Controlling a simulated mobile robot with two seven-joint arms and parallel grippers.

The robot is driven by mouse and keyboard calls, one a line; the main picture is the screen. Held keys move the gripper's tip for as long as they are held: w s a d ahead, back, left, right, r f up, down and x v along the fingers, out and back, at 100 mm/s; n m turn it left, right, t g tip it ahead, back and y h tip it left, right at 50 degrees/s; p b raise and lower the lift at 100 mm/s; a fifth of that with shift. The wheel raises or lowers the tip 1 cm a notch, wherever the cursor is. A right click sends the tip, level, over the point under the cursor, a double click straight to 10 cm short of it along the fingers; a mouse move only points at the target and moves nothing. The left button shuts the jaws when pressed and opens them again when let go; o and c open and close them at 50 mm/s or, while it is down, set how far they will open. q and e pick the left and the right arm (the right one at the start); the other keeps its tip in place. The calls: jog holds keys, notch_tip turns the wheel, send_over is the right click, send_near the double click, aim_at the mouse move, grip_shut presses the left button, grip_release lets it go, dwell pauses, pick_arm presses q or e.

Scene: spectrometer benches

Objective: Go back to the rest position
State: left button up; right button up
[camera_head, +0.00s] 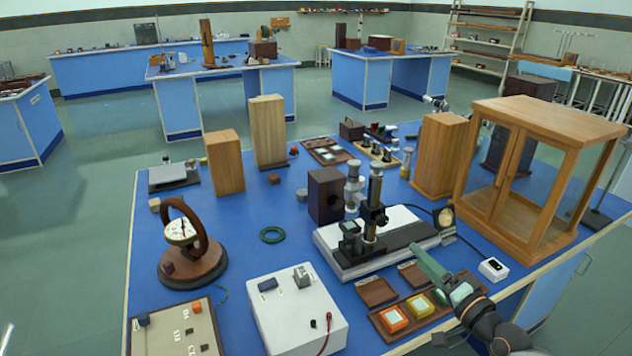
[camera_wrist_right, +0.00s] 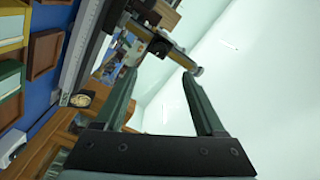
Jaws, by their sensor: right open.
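My right gripper (camera_head: 432,268) reaches in from the lower right of the head view, above the front right of the blue bench. Its green fingers also show in the right wrist view (camera_wrist_right: 160,95), spread apart with nothing between them. The spectrometer (camera_head: 372,215) on its white and black base stands just left of and behind the gripper, apart from it. A tray with orange, yellow and green blocks (camera_head: 393,318) lies below the gripper; the gripper hides part of it. My left gripper is not in the head view.
A wood and glass cabinet (camera_head: 545,120) stands at the right of the blue bench (camera_head: 235,275). A small white box (camera_head: 493,269) sits near the right edge. Other benches are behind.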

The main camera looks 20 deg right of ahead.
jog(key=s+a+f+n+g+y, duration=0.1)
jog(key=s+a+f+n+g, duration=0.4)
jog(key=a, duration=0.4)
jog(key=s+a+f+n+g+y, duration=0.25)
jog(key=s+a+f+n, duration=0.2)
jog(key=a+f, duration=0.4)
jog(key=s+a+n+g+h, duration=0.1)
jog(key=s+n+g+h, duration=0.5)
jog(key=s, duration=0.8)
jog(key=w+a+f+m+t+y, duration=0.1)
jog(key=w+a+f+t, duration=0.1)
jog(key=f, duration=0.4)
jog(key=w+a+f+m+t+y, duration=0.1)
jog(key=w+a+f+t+y, duration=0.1)
jog(key=f, duration=0.4)
jog(key=shift+w+a+t, duration=0.15)
jog(key=shift+a+t, duration=0.2)
